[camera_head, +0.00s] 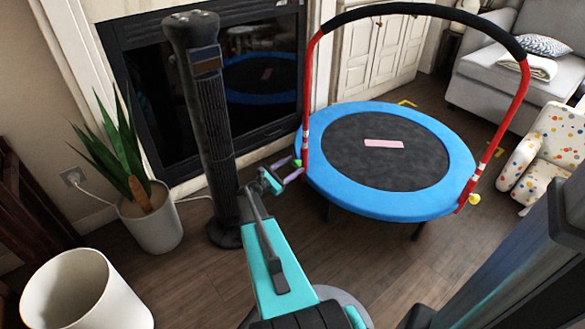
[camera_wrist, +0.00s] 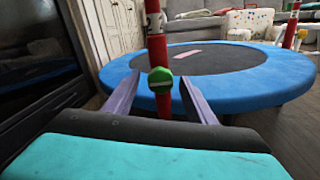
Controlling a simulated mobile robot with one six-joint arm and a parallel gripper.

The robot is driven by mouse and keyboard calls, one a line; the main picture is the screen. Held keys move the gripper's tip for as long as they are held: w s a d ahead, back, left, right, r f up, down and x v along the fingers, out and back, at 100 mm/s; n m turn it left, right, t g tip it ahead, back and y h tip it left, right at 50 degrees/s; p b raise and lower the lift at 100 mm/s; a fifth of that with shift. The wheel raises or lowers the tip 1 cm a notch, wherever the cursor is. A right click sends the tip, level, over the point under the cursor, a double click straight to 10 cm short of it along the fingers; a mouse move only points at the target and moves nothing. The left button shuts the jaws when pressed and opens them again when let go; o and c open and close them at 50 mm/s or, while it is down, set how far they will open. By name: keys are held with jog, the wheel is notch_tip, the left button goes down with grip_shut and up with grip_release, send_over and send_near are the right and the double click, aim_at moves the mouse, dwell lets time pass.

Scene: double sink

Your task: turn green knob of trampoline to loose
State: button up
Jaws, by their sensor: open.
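The trampoline (camera_head: 440,203) has a blue rim, a black mat and a red handlebar with a black padded top. Its green knob (camera_head: 297,163) sits low on the left red post (camera_head: 310,100). In the wrist view the green knob (camera_wrist: 160,80) is on the red post (camera_wrist: 157,50), centred between my two purple fingers. My gripper (camera_head: 292,176) is open, with one finger on each side of the knob. The fingers look apart from the knob; whether their tips reach level with it is hard to tell. A yellow knob (camera_head: 474,199) is on the right post.
A black tower fan (camera_head: 205,110) stands close to the left of my arm. A potted plant (camera_head: 150,215) and a white bin (camera_head: 85,290) are farther left. A dark fireplace (camera_head: 260,75) is behind. A dotted armchair (camera_head: 550,150) stands right of the trampoline.

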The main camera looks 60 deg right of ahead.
jog(key=shift+d, duration=0.35)
jog(key=shift+c, duration=0.4)
jog(key=c, duration=1)
jog(key=shift+o, duration=0.2)
jog(key=shift+a, duration=0.1)
